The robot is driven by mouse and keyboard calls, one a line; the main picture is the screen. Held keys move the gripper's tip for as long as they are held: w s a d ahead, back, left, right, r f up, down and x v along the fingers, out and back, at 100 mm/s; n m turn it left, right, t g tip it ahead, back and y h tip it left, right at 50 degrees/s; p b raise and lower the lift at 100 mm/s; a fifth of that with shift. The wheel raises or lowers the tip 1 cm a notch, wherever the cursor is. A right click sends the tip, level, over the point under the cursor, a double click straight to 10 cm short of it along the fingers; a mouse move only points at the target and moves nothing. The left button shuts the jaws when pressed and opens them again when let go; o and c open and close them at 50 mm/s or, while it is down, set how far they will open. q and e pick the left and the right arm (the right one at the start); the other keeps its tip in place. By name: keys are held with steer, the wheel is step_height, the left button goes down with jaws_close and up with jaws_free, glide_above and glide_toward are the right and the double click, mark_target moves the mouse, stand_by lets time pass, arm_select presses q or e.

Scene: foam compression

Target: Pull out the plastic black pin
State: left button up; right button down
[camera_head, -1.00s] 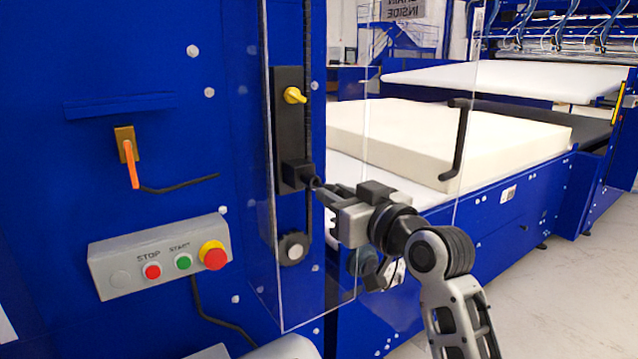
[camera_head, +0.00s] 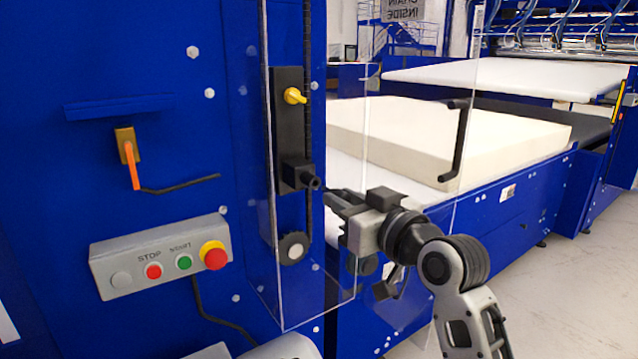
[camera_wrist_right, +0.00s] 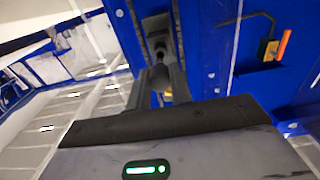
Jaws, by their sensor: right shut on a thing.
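The black latch block (camera_head: 296,176) sits on a dark vertical plate on the blue machine, with a short round black stub facing right. My right gripper (camera_head: 336,200) is to the right of the stub, with a small gap between them. In the right wrist view, its fingers (camera_wrist_right: 159,80) are shut around a small dark, rounded piece, the black pin (camera_wrist_right: 160,76). In the head view the pin is mostly hidden by the fingers.
A clear panel (camera_head: 400,140) with a black handle (camera_head: 455,140) stands beside the latch. A yellow knob (camera_head: 294,96) is above it and a round black knob (camera_head: 292,248) below. A control box (camera_head: 160,257) is at left. White foam (camera_head: 430,135) lies behind the panel.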

steer(key=shift+p+v, duration=0.4)
steer(key=shift+v, duration=1.5)
steer(key=shift+f, duration=0.1)
